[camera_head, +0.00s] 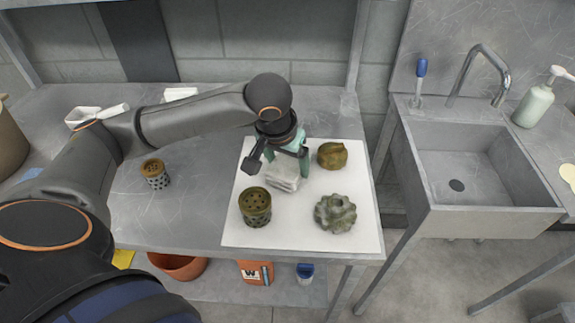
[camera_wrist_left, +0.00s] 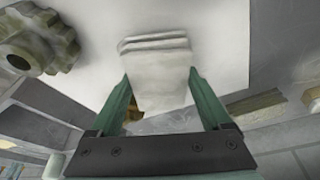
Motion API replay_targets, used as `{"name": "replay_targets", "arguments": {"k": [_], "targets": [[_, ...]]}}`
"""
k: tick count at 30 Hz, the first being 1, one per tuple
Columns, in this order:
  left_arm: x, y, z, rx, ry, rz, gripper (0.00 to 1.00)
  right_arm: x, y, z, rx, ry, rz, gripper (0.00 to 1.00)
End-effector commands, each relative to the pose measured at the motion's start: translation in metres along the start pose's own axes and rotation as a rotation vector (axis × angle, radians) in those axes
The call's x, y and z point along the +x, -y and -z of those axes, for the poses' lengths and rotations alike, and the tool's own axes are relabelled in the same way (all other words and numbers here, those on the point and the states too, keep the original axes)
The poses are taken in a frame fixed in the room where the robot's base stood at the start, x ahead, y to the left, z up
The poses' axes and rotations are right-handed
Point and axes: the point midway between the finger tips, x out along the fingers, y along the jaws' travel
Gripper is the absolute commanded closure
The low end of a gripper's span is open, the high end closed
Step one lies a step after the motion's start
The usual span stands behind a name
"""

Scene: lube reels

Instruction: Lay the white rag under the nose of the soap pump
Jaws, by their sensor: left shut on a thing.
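The white rag (camera_head: 284,173) is a folded, layered pad over the white mat (camera_head: 300,233) on the left bench. My left gripper (camera_head: 287,161) is shut on it, with a green finger on either side. The left wrist view also shows the rag (camera_wrist_left: 160,70) between the fingers (camera_wrist_left: 160,88). I cannot tell whether the rag touches the mat. The soap pump (camera_head: 535,103) is a pale green bottle with a white pump head (camera_head: 559,73). It stands upright on the counter behind the sink's right side, far from the gripper. My right gripper is not in view.
Around the rag on the mat are a perforated brown cup (camera_head: 256,207), a grey-green gear-like part (camera_head: 336,213) and a brown lump (camera_head: 332,155). The sink (camera_head: 466,172), its faucet (camera_head: 489,70) and a blue-topped tool (camera_head: 420,78) lie right of a gap.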

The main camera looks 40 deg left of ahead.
Motion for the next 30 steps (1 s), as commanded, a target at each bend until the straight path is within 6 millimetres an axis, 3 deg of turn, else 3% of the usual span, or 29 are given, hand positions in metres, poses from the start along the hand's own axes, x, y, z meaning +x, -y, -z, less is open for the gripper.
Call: {"name": "replay_targets", "arguments": {"k": [12, 13, 17, 26, 30], "targets": [[0.008, 0.0, -0.003, -0.001, 0.001, 0.0, 0.63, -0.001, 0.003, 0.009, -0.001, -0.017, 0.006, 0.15], [0.008, 0.0, -0.003, -0.001, 0.0, 0.0, 0.16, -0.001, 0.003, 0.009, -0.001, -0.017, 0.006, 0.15], [0.008, 0.0, -0.003, -0.001, 0.0, 0.0, 0.02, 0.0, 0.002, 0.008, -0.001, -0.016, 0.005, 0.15], [0.007, 0.0, -0.002, -0.001, -0.002, -0.001, 0.0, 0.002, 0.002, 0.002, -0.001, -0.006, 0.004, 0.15], [-0.011, 0.0, 0.0, -0.002, -0.005, -0.002, 0.0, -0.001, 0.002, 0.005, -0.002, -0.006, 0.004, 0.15]]}}
